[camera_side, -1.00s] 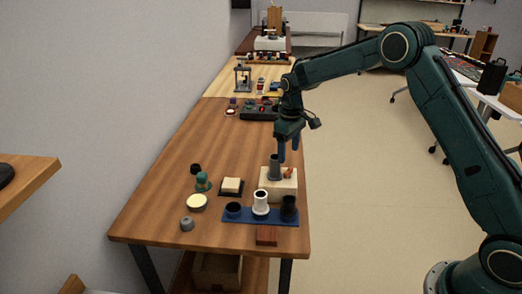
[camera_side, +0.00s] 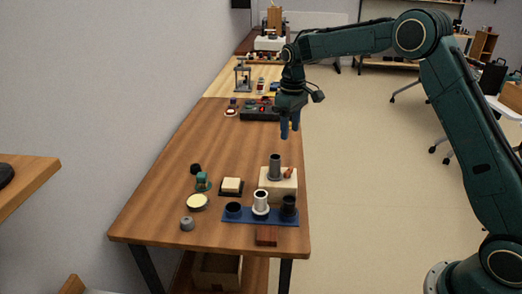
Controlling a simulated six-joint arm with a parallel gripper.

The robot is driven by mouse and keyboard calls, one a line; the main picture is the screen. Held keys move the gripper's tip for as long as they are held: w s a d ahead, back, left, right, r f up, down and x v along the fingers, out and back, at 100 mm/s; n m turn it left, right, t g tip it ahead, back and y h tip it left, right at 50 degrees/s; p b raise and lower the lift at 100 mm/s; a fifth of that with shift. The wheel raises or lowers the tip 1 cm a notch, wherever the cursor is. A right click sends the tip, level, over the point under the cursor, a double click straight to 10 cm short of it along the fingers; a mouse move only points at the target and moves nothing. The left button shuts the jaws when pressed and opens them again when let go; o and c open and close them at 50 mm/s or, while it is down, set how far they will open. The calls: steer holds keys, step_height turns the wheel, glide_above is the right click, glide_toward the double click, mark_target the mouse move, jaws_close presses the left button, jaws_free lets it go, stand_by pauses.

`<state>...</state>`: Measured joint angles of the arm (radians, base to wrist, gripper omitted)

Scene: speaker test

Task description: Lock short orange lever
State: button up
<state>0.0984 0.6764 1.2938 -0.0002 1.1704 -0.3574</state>
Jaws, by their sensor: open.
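A cream block (camera_side: 278,191) stands near the right edge of the wooden table. A grey upright cylinder (camera_side: 274,167) and a small orange piece (camera_side: 288,173), seemingly the short orange lever, are on its top. The lever is too small to tell its exact position. My gripper (camera_side: 290,130) points down with its blue fingers apart and empty. In the picture it is above the block and the orange piece, clear of both.
A blue tray (camera_side: 234,218) with dark and white cups stands in front of the block. A reddish-brown block (camera_side: 266,236) lies at the front edge. A cream square on a dark base (camera_side: 231,187) and small round items are left. A dark box (camera_side: 258,113) stands farther back.

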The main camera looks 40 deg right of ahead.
mark_target(290, 168)
steer(key=shift+c, duration=0.9)
steer(key=n, duration=1.2)
steer(key=d+n, duration=0.1)
steer(key=n, duration=0.5)
steer(key=shift+d, duration=0.1)
steer(key=shift+f, duration=0.1)
step_height(290, 168, down, 14)
steer(key=shift+r, duration=0.15)
steer(key=shift+c, duration=0.4)
jaws_close()
